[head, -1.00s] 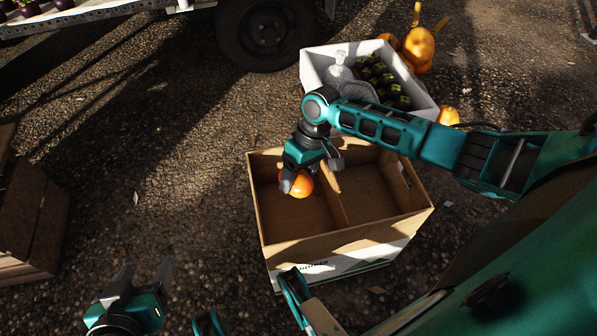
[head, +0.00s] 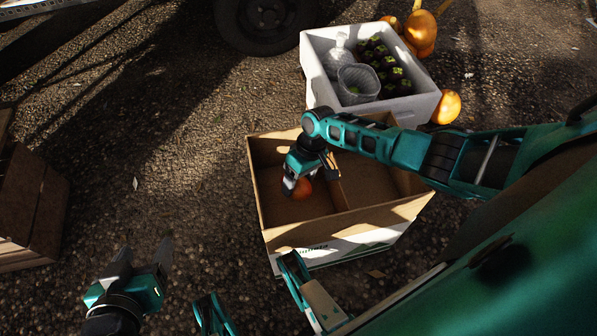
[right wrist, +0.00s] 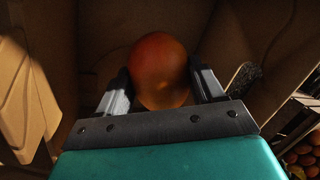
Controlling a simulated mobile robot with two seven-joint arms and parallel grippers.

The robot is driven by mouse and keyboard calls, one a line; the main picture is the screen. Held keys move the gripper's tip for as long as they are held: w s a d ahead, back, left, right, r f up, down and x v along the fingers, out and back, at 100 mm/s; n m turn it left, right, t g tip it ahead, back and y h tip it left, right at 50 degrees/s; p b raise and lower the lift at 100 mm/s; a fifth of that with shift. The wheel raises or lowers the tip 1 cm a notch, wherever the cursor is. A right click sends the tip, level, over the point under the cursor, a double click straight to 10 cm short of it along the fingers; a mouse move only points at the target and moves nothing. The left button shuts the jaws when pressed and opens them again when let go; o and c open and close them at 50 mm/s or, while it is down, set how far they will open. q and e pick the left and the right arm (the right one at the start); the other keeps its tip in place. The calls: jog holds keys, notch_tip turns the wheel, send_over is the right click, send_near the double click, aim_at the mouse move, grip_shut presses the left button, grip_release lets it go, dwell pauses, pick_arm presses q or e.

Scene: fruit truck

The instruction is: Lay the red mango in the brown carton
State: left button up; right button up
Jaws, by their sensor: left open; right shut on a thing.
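The red mango (head: 303,189) is orange-red and sits between the fingers of my right gripper (head: 297,187), which is shut on it. They are down inside the left compartment of the brown carton (head: 348,229). In the right wrist view the mango (right wrist: 160,70) shows between both fingers, with carton walls around it. I cannot tell whether the mango touches the carton floor. The carton has a divider, and its right compartment looks empty where it shows. My left gripper (head: 143,256) is open and empty, above the ground at the lower left.
A wooden crate (head: 35,205) is at the left edge. Gravel between is clear.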

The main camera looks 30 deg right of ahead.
jog(key=shift+f, duration=2.1)
jog(key=shift+f, duration=0.75)
